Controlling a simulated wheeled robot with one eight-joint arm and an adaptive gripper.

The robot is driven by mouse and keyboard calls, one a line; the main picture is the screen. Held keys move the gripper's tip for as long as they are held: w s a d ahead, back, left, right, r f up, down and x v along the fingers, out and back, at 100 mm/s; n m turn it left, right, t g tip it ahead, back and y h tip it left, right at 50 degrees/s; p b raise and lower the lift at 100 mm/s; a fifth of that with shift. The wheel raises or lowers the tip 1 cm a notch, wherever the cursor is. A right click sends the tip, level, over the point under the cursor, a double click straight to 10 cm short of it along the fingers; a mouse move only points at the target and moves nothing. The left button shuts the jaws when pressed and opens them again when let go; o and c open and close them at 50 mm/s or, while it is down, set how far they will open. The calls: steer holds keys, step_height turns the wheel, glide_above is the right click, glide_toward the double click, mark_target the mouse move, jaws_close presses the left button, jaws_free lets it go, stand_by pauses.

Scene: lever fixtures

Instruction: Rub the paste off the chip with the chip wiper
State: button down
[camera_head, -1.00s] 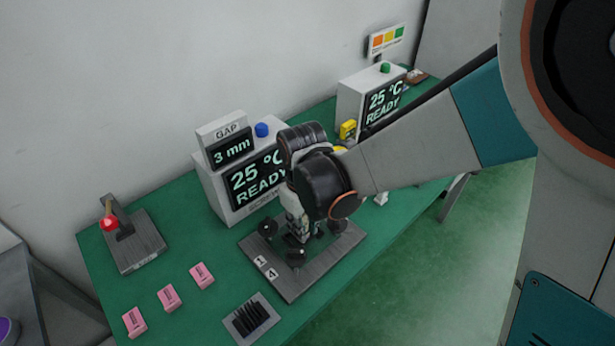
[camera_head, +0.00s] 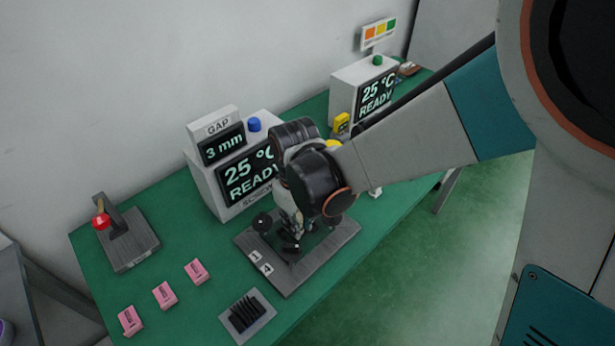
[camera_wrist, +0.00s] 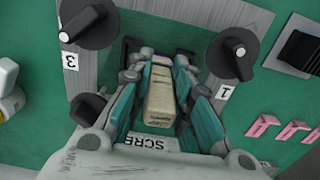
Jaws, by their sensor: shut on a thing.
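My gripper (camera_wrist: 163,72) is shut on a narrow beige block (camera_wrist: 160,100), which seems to be the chip wiper; its far end looks pinkish. In the head view my gripper (camera_head: 292,232) points down over the middle of a grey plate (camera_head: 330,246) with black knobs. The plate also shows in the wrist view (camera_wrist: 225,20), with the held block over it between the knobs. The chip and any paste are hidden under my gripper and the block. I cannot tell whether the block touches the chip.
Black knobs (camera_wrist: 233,53) stand close around my gripper. A GAP display box (camera_head: 215,190) stands behind the plate, another display box (camera_head: 350,92) farther right. Pink blocks (camera_head: 165,294), a black-finned holder (camera_head: 247,316) and a red-knobbed lever (camera_head: 118,225) occupy the left of the green table.

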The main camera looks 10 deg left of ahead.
steer(key=shift+s+a, duration=0.25)
steer(key=shift+a, duration=0.05)
steer(key=shift+w, duration=0.1)
steer(key=shift+w+d+r, duration=0.1)
steer(key=shift+w+d, duration=0.15)
steer(key=shift+w, duration=0.25)
steer(key=shift+r+p, duration=3.35)
steer(key=shift+r, duration=1.25)
steer(key=shift+f, duration=0.1)
